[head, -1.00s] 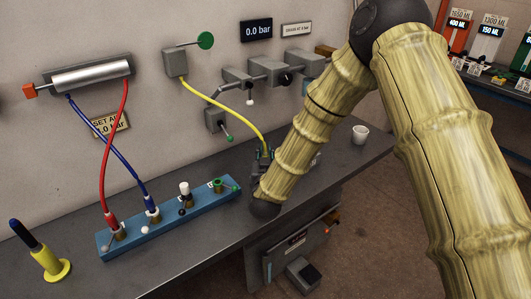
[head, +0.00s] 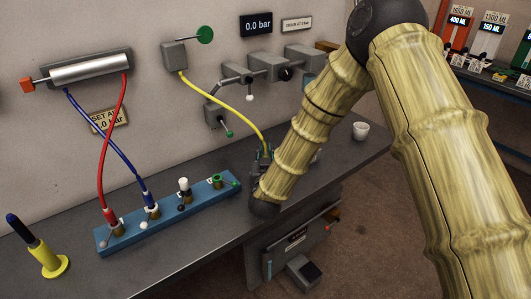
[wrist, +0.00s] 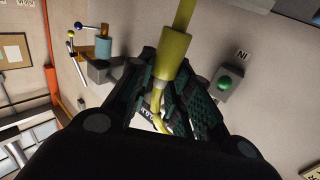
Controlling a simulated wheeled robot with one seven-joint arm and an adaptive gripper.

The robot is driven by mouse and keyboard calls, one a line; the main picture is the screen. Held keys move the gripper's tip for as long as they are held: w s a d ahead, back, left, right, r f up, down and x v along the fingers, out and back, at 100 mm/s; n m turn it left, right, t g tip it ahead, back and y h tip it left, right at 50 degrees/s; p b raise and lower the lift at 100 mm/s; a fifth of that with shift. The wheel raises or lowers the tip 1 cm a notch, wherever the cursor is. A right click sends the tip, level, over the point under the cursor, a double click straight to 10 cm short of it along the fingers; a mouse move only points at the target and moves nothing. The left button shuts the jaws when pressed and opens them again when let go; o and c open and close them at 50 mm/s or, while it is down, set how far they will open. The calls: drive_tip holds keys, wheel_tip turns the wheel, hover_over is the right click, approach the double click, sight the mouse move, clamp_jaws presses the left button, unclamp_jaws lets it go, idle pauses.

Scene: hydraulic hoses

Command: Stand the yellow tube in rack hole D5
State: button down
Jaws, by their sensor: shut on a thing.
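A yellow hose (head: 222,101) runs from a grey wall box (head: 174,55) down to my gripper (head: 265,158) above the bench. In the wrist view my gripper (wrist: 168,88) is shut on the hose's thick yellow end fitting (wrist: 173,55), between its dark ridged fingers. My arm hides most of the gripper in the head view. The only yellow tube-like things I see are this hose and a yellow stand (head: 47,260) at the left. No rack with lettered holes shows in either view.
A blue manifold block (head: 168,217) with red, blue, white and green fittings lies on the grey bench (head: 205,246). Red (head: 111,150) and blue hoses (head: 105,145) cross above it. Grey valves (head: 265,70) line the wall. A white cup (head: 361,130) stands at the right.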

drive_tip(key=shift+f+b, duration=0.95)
drive_tip(key=shift+f, duration=0.5)
drive_tip(key=c, duration=1.2)
unclamp_jaws()
drive_tip(key=shift+c, duration=0.2)
drive_tip(key=shift+s, duration=0.1)
drive_tip(key=s, duration=1.2)
drive_tip(key=shift+a, duration=0.15)
